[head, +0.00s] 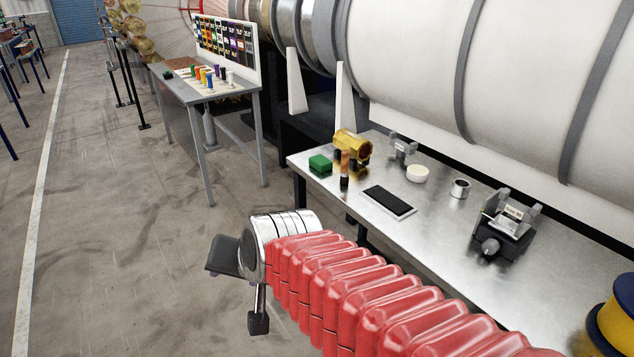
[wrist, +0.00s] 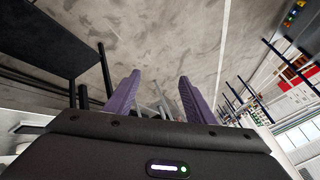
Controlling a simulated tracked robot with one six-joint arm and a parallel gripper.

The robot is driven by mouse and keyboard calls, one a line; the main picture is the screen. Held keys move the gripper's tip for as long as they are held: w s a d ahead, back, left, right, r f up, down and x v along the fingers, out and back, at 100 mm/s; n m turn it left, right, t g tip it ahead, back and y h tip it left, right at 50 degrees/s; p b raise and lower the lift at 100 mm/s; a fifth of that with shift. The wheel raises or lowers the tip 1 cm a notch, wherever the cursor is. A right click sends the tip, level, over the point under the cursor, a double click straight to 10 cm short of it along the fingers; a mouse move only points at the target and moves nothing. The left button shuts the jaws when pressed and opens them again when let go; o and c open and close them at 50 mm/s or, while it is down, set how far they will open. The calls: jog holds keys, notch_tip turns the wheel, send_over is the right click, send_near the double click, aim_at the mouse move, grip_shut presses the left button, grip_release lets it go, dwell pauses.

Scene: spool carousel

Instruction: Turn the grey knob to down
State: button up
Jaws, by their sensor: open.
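A grey knob (head: 491,246) sits on the front of a black device (head: 504,225) at the right of the steel bench in the head view. The device has a small label plate at its top. The knob's exact setting is too small to tell. My gripper (wrist: 159,85) shows two purple fingers, spread apart with nothing between them, in the wrist view. In the head view, my arm's end is over the floor in front of the bench, well left of the knob and apart from it. The knob is not in the wrist view.
The steel bench (head: 440,211) also holds a green block (head: 320,163), a brass fitting (head: 352,146), a black pad (head: 388,202), a white round dish (head: 417,173) and a metal ring (head: 460,188). A yellow spool (head: 618,325) stands at lower right.

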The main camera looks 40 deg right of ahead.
jog(key=s+a+n+g, duration=0.2)
jog(key=s+a+n, duration=0.1)
jog(key=s+n, duration=0.5)
jog(key=shift+s+a, duration=0.2)
jog(key=shift+s, duration=0.15)
